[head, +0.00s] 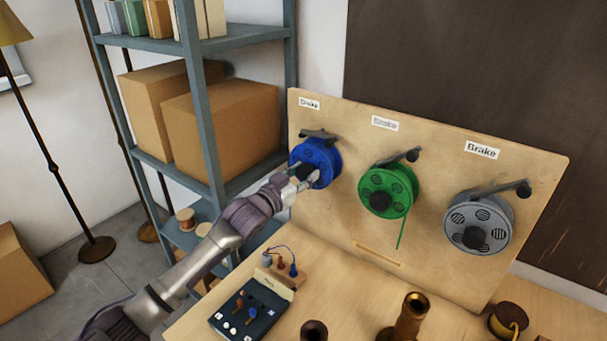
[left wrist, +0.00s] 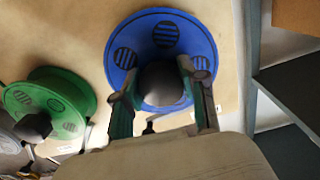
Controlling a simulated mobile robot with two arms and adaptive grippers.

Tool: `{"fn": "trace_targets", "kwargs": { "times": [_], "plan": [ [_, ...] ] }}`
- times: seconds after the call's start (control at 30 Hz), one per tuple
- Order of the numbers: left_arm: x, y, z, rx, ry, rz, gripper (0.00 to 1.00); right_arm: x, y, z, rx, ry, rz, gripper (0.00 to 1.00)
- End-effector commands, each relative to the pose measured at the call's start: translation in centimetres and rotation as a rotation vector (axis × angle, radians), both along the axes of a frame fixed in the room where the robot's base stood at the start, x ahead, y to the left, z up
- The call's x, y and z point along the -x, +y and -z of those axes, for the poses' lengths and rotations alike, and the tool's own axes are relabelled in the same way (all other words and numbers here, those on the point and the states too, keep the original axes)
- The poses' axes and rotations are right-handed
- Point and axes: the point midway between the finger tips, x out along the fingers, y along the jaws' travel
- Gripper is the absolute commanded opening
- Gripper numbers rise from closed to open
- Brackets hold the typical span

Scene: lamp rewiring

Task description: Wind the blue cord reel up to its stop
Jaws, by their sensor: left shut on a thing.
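The blue cord reel (head: 325,158) is mounted at the left of the upright wooden board. It has a dark central knob and a dark brake lever (head: 318,134) at its top. My left gripper (head: 306,176) is at the reel's front. In the left wrist view, the blue reel's face (left wrist: 163,30) shows round striped openings, and my left gripper (left wrist: 157,80) is shut on the dark knob (left wrist: 162,84), one finger on each side. No loose blue cord shows below the reel; the gripper and arm hide part of it. My right gripper is not in view.
A green reel (head: 387,191) with a hanging green cord and a grey reel (head: 478,225) share the board (head: 430,262). Each has a brake lever. A blue shelf (head: 212,120) with boxes stands left. A dark tray (head: 248,309) and brass parts (head: 408,318) are on the bench.

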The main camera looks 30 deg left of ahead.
Motion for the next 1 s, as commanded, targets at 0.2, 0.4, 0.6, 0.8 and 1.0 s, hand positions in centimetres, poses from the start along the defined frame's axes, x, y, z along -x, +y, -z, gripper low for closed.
{"fn": "trace_targets", "kwargs": {
  "times": [0.2,0.4,0.6,0.8,1.0],
  "plan": [
    [-0.02,0.05,-0.02,-0.095,-0.013,0.0,0.07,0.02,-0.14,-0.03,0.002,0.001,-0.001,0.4],
    [-0.02,0.06,-0.04,-0.134,-0.02,0.0,0.07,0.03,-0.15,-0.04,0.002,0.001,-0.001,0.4],
    [-0.02,0.07,-0.04,-0.144,-0.021,0.0,0.07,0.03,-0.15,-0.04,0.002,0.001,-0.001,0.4],
    [-0.02,0.07,-0.04,-0.145,-0.02,-0.001,0.07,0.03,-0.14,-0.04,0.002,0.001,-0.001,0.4],
    [-0.02,0.07,-0.04,-0.144,-0.02,-0.001,0.67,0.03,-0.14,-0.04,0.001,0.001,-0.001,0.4]
  ]
}}
